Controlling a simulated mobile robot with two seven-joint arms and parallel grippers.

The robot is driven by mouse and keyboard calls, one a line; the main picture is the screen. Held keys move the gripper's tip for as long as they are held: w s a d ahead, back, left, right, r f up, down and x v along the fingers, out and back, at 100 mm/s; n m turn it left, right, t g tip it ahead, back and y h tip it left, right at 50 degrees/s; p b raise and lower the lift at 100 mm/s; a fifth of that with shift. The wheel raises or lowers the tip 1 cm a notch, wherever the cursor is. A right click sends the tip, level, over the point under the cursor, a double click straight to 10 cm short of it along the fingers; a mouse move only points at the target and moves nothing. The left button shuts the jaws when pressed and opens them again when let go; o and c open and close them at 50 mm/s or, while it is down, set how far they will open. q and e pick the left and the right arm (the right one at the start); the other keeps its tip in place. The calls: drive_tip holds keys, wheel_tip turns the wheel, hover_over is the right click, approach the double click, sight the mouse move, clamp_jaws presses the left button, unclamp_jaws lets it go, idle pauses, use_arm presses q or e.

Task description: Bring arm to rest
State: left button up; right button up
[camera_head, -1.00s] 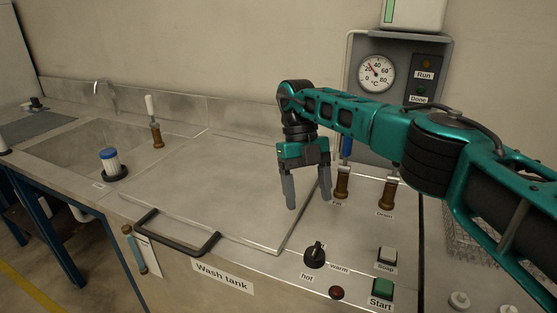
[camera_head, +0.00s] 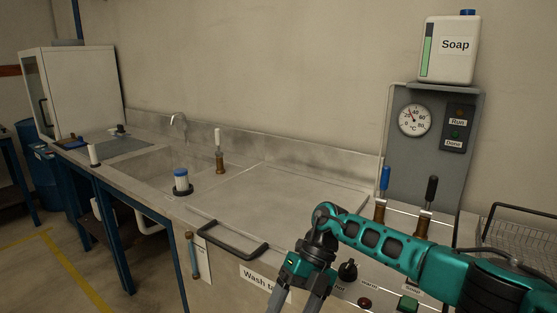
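My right arm (camera_head: 385,245) is teal and black and comes in from the right. My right gripper (camera_head: 296,300) points down at the bottom edge of the view, in front of the wash tank's front side. Its two grey fingers are apart with nothing seen between them; their tips are cut off by the picture edge. The arm passes in front of the control panel, close to the black knob (camera_head: 348,270). My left gripper is not in view.
The closed wash tank lid (camera_head: 290,200) has a black handle (camera_head: 235,250). Blue (camera_head: 384,180) and black (camera_head: 431,190) levers stand behind my arm. A wire basket (camera_head: 515,235) is at right. The sink (camera_head: 150,170) and a blue-capped filter (camera_head: 181,182) lie left.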

drive_tip(key=s+a+r+m+t+y, duration=0.1)
drive_tip(key=s+a+m+t+y, duration=0.35)
drive_tip(key=a+y, duration=0.3)
drive_tip(key=s+a+r+m+t+y, duration=0.2)
drive_tip(key=s+a+m+t+y, duration=0.1)
drive_tip(key=a+m+y, duration=0.4)
drive_tip(key=w+d+f+m+t+h, duration=0.1)
drive_tip(key=d+f+m+t+h, duration=0.35)
drive_tip(key=d+m+t, duration=0.35)
drive_tip(key=d+f+m+t+h, duration=0.4)
drive_tip(key=d+m+t+h, duration=0.3)
drive_tip(key=m, duration=0.4)
drive_tip(key=s+d+f+m+g+h, duration=0.6)
drive_tip(key=s+d+f, duration=0.4)
drive_tip(key=s+d, duration=0.2)
drive_tip(key=d, duration=0.2)
drive_tip(key=shift+d+f+m, duration=0.15)
drive_tip(key=shift+d+m, duration=0.2)
drive_tip(key=shift+d, duration=0.05)
